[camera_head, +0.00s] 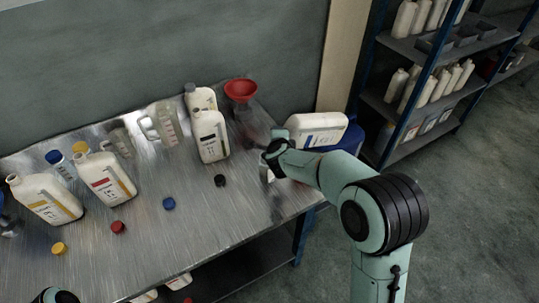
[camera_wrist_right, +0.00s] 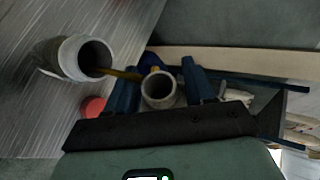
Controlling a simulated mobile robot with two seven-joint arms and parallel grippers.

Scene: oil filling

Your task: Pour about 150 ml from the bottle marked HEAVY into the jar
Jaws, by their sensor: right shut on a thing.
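My right gripper (camera_wrist_right: 158,88) is shut on a white bottle (camera_head: 316,128), which is tipped nearly flat above the table's right end. Its label is too small to read, so I cannot confirm HEAVY. In the right wrist view the bottle's neck (camera_wrist_right: 159,90) is between the dark blue fingers. A thin amber stream (camera_wrist_right: 122,74) runs from it into the round mouth of a pale container (camera_wrist_right: 84,58), which appears to be the jar. In the head view, a whitish piece (camera_head: 266,173) below the gripper may be this jar, mostly hidden. My left gripper is out of view.
A red funnel (camera_head: 240,89) stands behind the gripper. White bottles (camera_head: 211,136) and clear jugs (camera_head: 165,125) stand along the table's back. More bottles (camera_head: 104,178) stand at left. Loose caps, including a blue one (camera_head: 169,203), lie across the front. Shelves (camera_head: 425,95) stand at right.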

